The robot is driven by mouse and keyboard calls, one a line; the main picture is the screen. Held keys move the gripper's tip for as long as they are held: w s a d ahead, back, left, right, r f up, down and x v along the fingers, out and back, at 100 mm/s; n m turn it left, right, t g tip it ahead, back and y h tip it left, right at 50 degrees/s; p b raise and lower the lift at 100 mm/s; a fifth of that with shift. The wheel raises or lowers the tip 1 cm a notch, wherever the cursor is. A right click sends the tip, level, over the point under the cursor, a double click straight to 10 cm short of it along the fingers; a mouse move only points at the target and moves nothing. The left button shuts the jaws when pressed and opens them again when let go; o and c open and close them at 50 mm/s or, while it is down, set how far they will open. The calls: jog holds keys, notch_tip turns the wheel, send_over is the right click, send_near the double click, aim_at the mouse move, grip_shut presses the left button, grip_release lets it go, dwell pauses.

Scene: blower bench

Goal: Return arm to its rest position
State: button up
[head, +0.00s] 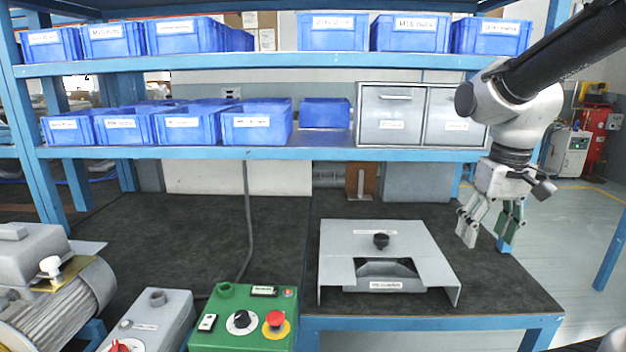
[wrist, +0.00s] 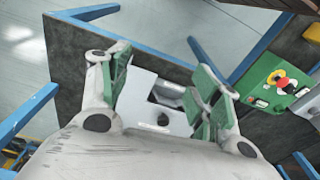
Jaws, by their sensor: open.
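My gripper (head: 487,226) hangs pointing down at the right side of the bench, in front of the shelf's right end. Its two fingers with green pads are apart, and nothing is between them. In the wrist view my gripper (wrist: 160,92) is also open, with the bench below it. The grey metal cover (head: 430,262) with a black knob (head: 381,240) sits on the dark bench top (head: 270,195), to the left of my gripper and apart from it. The cover also shows between the fingers in the wrist view (wrist: 137,95), lower down.
A green control box (head: 225,335) with a red button and a grey box (head: 150,325) stand at the front. A blower motor (head: 35,290) is at left. Blue shelves (head: 300,153) hold blue bins and grey drawers (head: 392,115). Open floor (head: 575,240) lies right of the bench.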

jog(key=s+d+r+t, duration=0.1)
jog(key=s+r, duration=0.1)
jog(key=s, duration=0.3)
jog(key=s+d+r+t, duration=0.1)
jog(key=s+d+t, duration=0.1)
jog(key=s, duration=0.3)
jog(key=shift+d+r+m+t, duration=0.3)
jog(key=shift+r, duration=0.1)
jog(key=shift+s, duration=0.1)
